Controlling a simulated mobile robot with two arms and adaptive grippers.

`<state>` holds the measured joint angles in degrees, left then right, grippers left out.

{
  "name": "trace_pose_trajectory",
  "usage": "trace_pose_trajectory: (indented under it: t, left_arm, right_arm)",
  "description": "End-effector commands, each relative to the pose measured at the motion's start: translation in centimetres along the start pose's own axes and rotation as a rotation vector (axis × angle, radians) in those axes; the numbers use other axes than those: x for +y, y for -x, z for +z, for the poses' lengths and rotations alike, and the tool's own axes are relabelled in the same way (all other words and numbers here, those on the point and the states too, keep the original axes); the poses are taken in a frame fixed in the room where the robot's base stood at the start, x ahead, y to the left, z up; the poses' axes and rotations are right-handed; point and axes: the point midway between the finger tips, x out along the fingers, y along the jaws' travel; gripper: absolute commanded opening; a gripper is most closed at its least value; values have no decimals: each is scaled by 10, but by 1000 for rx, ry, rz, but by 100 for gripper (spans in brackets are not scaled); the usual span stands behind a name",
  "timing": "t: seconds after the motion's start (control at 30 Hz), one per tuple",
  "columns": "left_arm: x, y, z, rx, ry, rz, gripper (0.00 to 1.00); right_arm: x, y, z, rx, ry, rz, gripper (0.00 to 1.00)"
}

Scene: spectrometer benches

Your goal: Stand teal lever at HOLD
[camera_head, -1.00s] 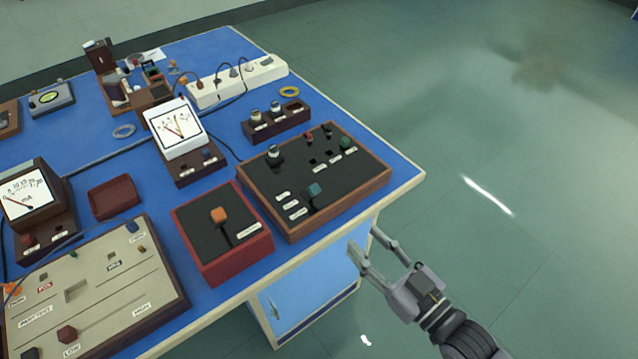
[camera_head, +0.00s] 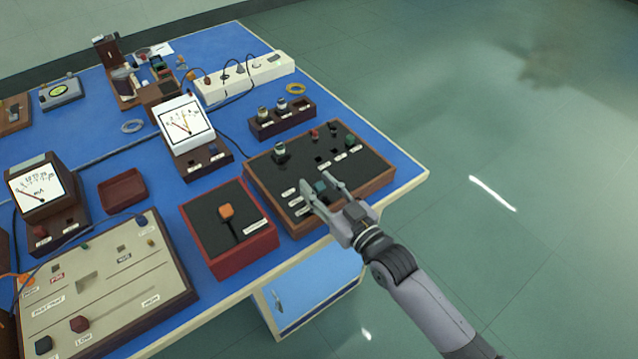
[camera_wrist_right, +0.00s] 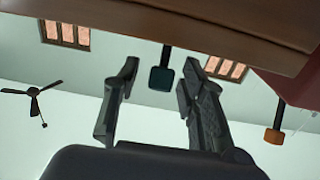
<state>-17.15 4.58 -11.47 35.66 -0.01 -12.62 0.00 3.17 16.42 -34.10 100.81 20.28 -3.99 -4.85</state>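The teal lever (camera_head: 320,187) stands at the front of a black panel in a brown wooden frame (camera_head: 375,186). Small white labels (camera_head: 289,193) lie just left of it; their wording is too small to read. My right gripper (camera_head: 322,183) is open at the panel's front edge, one finger on each side of the teal knob. In the right wrist view the teal knob (camera_wrist_right: 162,78) shows between and beyond the two open fingers (camera_wrist_right: 158,75), apart from both. My left gripper is not in view.
A red box with an orange lever (camera_head: 226,211) stands close left of the panel and also shows in the wrist view (camera_wrist_right: 273,136). A white meter (camera_head: 186,122) stands behind. The floor at right is clear.

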Motion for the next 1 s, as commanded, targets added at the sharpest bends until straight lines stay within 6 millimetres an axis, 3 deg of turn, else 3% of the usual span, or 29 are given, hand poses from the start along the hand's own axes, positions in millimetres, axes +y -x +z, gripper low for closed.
trace_pose_trajectory:
  t: [0.37, 0.9, 1.0]
  left_arm:
    - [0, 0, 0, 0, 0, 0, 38]
    - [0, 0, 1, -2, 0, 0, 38]
    - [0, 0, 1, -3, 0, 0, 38]
  right_arm:
    - [0, -6, 0, 0, 1, 0, 38]
    - [0, -5, 0, 0, 1, 0, 2]
    - [0, -5, 0, 0, 1, 0, 0]
